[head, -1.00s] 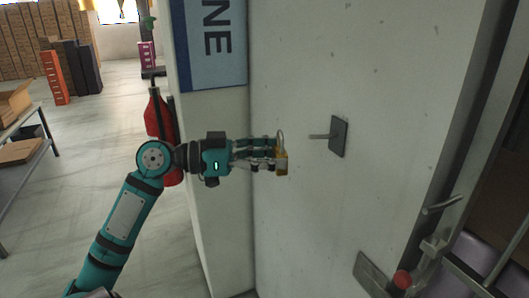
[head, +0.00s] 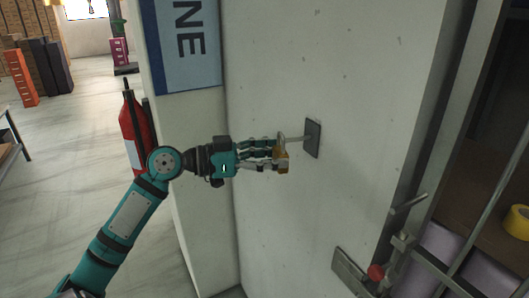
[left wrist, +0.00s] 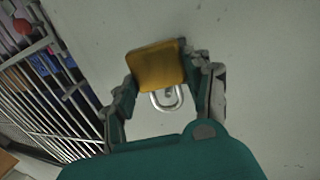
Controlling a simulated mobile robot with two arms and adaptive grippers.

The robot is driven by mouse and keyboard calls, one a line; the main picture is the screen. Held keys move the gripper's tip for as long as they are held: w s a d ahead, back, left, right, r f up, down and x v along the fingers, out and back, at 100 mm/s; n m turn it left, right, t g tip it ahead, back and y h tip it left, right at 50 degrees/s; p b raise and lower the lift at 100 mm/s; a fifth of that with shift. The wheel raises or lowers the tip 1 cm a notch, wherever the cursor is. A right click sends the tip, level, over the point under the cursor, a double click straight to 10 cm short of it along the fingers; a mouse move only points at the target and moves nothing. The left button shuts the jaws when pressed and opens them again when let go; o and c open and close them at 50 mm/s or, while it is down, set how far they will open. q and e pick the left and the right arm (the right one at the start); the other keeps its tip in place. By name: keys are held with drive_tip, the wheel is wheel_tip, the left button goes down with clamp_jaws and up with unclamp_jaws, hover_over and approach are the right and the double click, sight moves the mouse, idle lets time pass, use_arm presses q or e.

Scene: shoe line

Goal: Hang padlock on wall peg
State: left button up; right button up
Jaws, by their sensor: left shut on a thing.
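The padlock has a yellow-brown body (head: 283,166) and a pale metal shackle; its body (left wrist: 156,66) and shackle (left wrist: 168,105) also show in the left wrist view. My left gripper (head: 276,155) is shut on the padlock body, shackle upward in the head view. The wall peg (head: 297,139) sticks out from a dark square plate (head: 314,139) on the pale wall. In the head view the shackle overlaps the peg's free end. I cannot tell for sure whether the peg passes through the shackle. My right gripper is not in view.
The pale wall (head: 320,60) carries a blue sign (head: 188,45) at its left side. A red fire extinguisher (head: 133,130) stands behind my left arm. At the lower right are a metal latch with a red knob (head: 376,272) and a barred frame.

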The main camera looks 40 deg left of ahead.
use_arm(q)
drive_tip(key=shift+w+d+r+p, duration=0.1)
drive_tip(key=shift+w+d+p, duration=0.15)
drive_tip(key=shift+w+p, duration=0.2)
drive_tip(key=shift+w+d+p, duration=0.2)
drive_tip(key=shift+w+p, duration=0.1)
drive_tip(key=shift+w, duration=0.2)
drive_tip(key=shift+w+d+p, duration=0.3)
drive_tip(key=shift+w+p, duration=0.25)
drive_tip(key=shift+w, duration=0.15)
drive_tip(key=shift+w+d+f+b, duration=0.25)
drive_tip(key=shift+w+f+b, duration=0.45)
drive_tip(key=shift+b, duration=0.2)
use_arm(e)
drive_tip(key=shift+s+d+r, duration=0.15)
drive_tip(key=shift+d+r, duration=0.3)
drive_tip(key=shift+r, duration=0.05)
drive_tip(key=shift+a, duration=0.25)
use_arm(q)
drive_tip(key=o, duration=1.3)
drive_tip(key=shift+o, duration=0.5)
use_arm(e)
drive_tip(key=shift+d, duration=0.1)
